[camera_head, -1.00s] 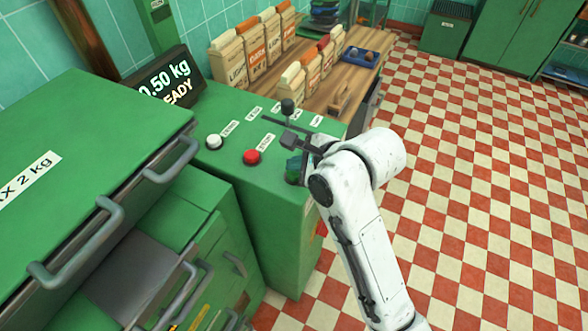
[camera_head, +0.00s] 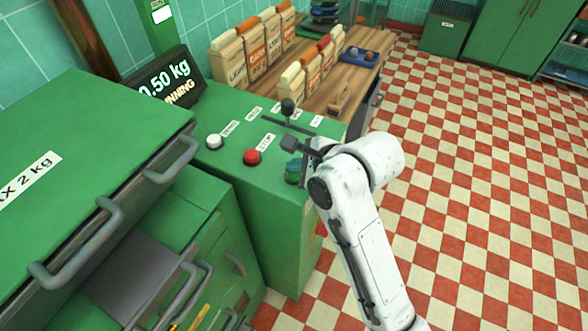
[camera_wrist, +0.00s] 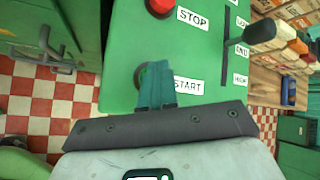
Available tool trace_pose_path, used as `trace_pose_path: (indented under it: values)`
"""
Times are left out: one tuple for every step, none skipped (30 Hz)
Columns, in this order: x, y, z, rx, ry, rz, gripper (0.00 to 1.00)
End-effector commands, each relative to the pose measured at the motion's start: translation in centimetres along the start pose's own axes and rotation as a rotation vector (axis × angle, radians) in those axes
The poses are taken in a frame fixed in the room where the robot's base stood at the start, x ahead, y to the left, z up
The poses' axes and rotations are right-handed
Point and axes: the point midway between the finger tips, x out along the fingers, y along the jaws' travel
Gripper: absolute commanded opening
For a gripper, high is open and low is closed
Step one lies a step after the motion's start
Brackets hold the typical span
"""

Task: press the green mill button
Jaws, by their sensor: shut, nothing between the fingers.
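The green mill button (camera_wrist: 140,78) sits beside the START label (camera_wrist: 188,86) on the green control panel (camera_wrist: 120,45). My gripper's teal fingers (camera_wrist: 156,85) are together, with nothing between them, and cover most of the button in the wrist view. In the head view my gripper (camera_head: 293,167) is at the panel's right front edge, over the button. I cannot tell whether the fingertips touch it. The display (camera_head: 170,82) reads 0.50 kg and ends in "NNING".
A red STOP button (camera_head: 252,157), a white button (camera_head: 214,141) and a black-knobbed lever (camera_head: 288,107) stand on the panel near my gripper. Paper bags (camera_head: 266,45) stand on the wooden counter behind. Open checkered floor (camera_head: 470,170) lies to the right.

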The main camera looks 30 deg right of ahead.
Motion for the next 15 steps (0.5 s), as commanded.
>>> trace_pose_path:
  values:
    - [-0.1, 0.0, 0.1, 0.000, 0.001, 0.002, 0.00]
    - [-0.2, -0.1, 0.1, 0.000, 0.001, 0.002, 0.00]
    - [-0.3, -0.1, 0.2, 0.000, 0.001, 0.002, 0.00]
    - [-0.4, -0.2, 0.2, 0.000, 0.001, 0.002, 0.00]
    - [-0.5, -0.3, 0.3, 0.000, 0.001, 0.003, 0.00]
    - [-0.6, -0.4, 0.4, 0.000, 0.001, 0.003, 0.00]
    - [-0.7, -0.4, 0.5, 0.000, 0.001, 0.003, 0.00]
    - [-0.8, -0.5, 0.5, 0.000, 0.001, 0.003, 0.00]
    - [-0.9, -0.6, 0.6, 0.000, 0.001, 0.003, 0.00]
    - [-0.9, -0.6, 0.7, 0.000, 0.001, 0.002, 0.00]
    - [-1.0, -0.7, 0.8, 0.000, 0.001, 0.002, 0.00]
    - [-1.1, -0.8, 0.8, 0.000, 0.001, 0.002, 0.00]
    - [-1.2, -0.8, 0.9, 0.000, 0.001, 0.002, 0.00]
    - [-1.3, -0.9, 0.9, 0.000, 0.000, 0.002, 0.00]
    - [-1.3, -0.9, 1.0, 0.000, 0.000, 0.001, 0.00]
